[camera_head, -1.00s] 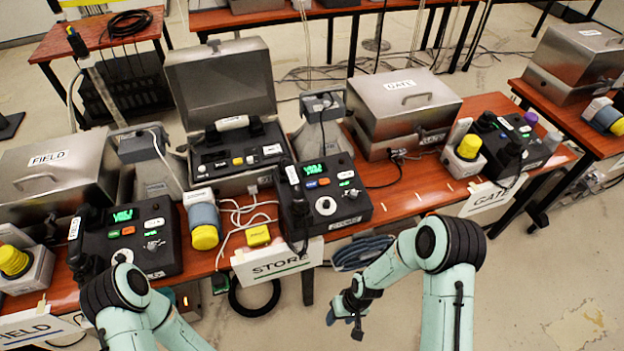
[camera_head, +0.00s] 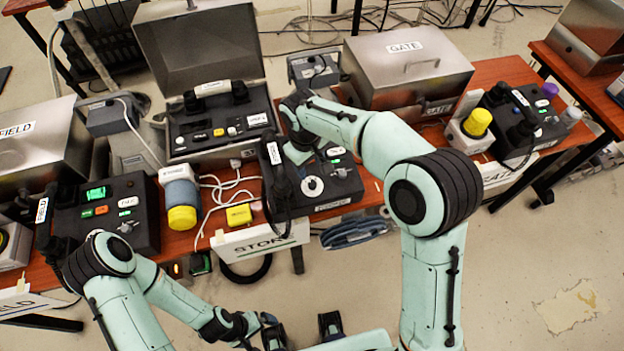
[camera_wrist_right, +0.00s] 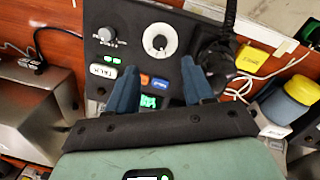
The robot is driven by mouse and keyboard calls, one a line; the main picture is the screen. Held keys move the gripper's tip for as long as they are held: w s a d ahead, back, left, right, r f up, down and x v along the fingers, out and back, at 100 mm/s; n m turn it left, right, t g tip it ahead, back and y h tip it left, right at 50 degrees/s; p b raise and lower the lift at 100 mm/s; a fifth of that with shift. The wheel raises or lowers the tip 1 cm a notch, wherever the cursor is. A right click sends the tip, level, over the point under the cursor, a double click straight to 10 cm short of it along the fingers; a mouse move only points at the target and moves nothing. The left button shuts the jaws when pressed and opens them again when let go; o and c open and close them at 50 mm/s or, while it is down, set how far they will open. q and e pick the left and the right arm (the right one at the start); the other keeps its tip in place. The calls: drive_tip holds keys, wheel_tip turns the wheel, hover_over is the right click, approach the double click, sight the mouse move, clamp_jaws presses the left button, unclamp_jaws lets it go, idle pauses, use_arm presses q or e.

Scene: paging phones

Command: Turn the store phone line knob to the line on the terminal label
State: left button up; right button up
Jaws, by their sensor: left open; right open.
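The store phone (camera_head: 325,199) is a dark box behind the STORE sign (camera_head: 262,241). In the right wrist view, its face shows a white round dial (camera_wrist_right: 160,40) and a smaller grey knob (camera_wrist_right: 105,36) with marks around it. The knob's setting is too small to read. My right gripper (camera_wrist_right: 160,85) is open and empty over the phone's button rows and green display, apart from both dials. In the head view, my right arm partly hides the display. The open store terminal (camera_head: 225,130) has a small white label (camera_head: 259,119), unreadable. My left gripper (camera_head: 301,330) is open and empty, low in front of the table.
The store handset (camera_head: 280,180) lies along the phone's left side. A yellow box (camera_head: 239,215), white cables and a yellow-capped cylinder (camera_head: 182,205) are to the left. The field phone (camera_head: 120,215) and the gate case (camera_head: 408,70) flank this station.

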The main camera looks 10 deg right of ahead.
sight(313, 184)
drive_tip(key=f, duration=0.6)
drive_tip(key=d+f, duration=0.1)
drive_tip(key=f, duration=0.2)
drive_tip(key=shift+w+f+b, duration=0.25)
drive_tip(key=shift+f+b, duration=0.05)
drive_tip(key=shift+f, duration=0.1)
clamp_jaws()
